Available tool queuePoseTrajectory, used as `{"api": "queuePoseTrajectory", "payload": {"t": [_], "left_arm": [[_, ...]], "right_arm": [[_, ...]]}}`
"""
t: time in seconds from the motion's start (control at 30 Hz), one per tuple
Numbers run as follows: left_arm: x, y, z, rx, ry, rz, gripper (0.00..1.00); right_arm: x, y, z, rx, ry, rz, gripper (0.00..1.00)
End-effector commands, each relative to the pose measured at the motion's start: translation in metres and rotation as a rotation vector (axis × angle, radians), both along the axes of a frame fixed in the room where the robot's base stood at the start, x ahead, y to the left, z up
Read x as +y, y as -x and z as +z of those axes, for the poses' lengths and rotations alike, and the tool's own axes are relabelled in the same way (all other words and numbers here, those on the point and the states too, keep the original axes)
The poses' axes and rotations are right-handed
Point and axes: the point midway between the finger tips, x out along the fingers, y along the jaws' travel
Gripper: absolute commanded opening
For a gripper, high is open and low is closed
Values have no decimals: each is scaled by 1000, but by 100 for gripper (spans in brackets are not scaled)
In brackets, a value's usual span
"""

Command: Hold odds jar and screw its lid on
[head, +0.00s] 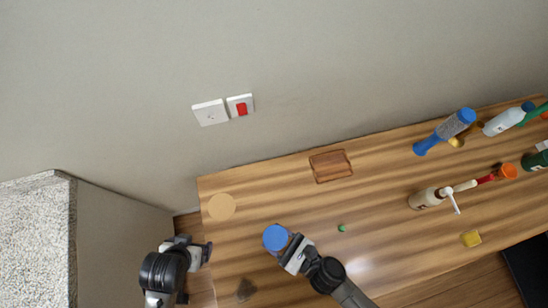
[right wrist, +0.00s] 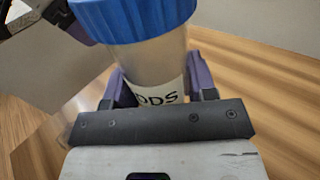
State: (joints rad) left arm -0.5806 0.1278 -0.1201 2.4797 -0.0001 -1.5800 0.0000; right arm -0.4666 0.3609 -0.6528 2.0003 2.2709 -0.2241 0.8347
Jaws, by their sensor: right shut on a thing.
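The odds jar (right wrist: 155,65) is a clear jar with a white label reading "DDS" or "ODS" in part. A blue lid (head: 276,238) sits on top of it; it also shows large in the right wrist view (right wrist: 135,18). I cannot tell how tightly it is seated. My right gripper (head: 287,246) is shut on the jar's body below the lid, with purple fingers on both sides. My left gripper (head: 197,243) is to the left of the jar, off the table's left edge, apart from it. Its fingers look spread and empty.
The wooden table (head: 380,180) holds a brown tray (head: 331,166), a round tan disc (head: 221,207), a small green thing (head: 342,228) and a yellow block (head: 471,239). A wall runs behind.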

Motion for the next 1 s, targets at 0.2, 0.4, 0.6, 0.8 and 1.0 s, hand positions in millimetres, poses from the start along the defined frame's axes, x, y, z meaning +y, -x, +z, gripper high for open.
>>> {"api": "queuePoseTrajectory", "payload": {"t": [0.2,0.4,0.6,0.8,1.0], "left_arm": [[0,0,0,0,1,1,92],[-2,0,0,0,8,6,92],[-4,0,-4,-1,14,9,92],[-4,0,-8,-1,14,8,92],[-2,0,-8,-1,8,6,92]], "right_arm": [[8,0,-4,0,0,0,0],[8,0,-4,0,0,0,0],[8,0,-21,3,0,-1,0],[8,0,-41,2,-1,0,0],[8,0,-44,0,0,0,0]]}}
